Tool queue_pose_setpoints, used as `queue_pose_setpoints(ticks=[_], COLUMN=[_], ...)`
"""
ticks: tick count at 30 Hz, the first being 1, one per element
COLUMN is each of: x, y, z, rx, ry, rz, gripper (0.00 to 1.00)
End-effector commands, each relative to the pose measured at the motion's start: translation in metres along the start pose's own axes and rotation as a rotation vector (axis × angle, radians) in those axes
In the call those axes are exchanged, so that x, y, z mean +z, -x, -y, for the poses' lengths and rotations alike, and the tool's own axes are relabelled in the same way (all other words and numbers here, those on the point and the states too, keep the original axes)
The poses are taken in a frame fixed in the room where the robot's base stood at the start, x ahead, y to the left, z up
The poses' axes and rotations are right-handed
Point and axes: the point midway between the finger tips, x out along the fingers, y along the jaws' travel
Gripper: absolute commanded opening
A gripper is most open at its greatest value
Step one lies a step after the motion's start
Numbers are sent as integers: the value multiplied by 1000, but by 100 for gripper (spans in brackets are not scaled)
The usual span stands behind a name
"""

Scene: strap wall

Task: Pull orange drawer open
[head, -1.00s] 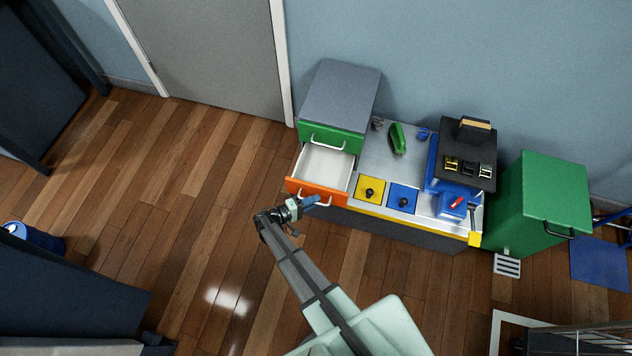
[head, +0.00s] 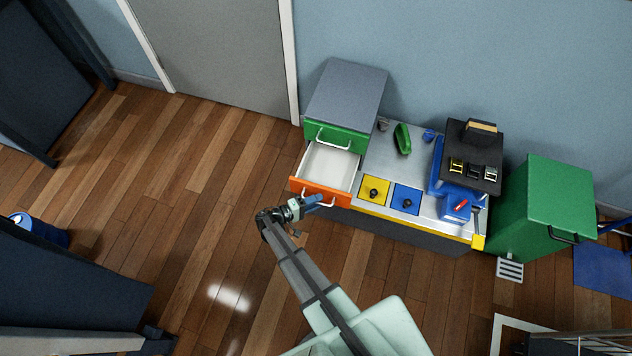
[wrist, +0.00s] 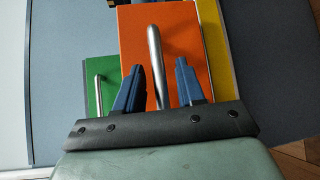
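The orange drawer (head: 340,200) stands pulled out from the cabinet under the green drawer, and its pale, empty-looking inside (head: 328,165) shows in the head view. In the wrist view its orange front (wrist: 185,40) fills the top middle, with a silver bar handle (wrist: 155,50) standing out from it. My gripper (head: 317,199) is at this front. In the wrist view the two blue fingers of my gripper (wrist: 158,78) are apart, one on each side of the handle. I see gaps between the fingers and the bar.
The green drawer (head: 352,146) above is shut, with its own handle. Yellow (head: 374,188) and blue (head: 406,199) panels with black knobs lie to the right on the worktop. A green cabinet (head: 550,200) stands further right.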

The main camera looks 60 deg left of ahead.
Motion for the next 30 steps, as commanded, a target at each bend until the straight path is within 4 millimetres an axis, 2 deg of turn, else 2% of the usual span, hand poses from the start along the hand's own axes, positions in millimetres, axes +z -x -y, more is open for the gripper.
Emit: queue_pose_setpoints(ticks=[5,15,21,30], x=[0,0,-1,0], y=[22,86,116,134], z=[0,0,0,0], rx=[0,0,0,0], ry=[0,0,-1,0], rz=[-2,-2,-1,0], gripper=[38,38,38,38])
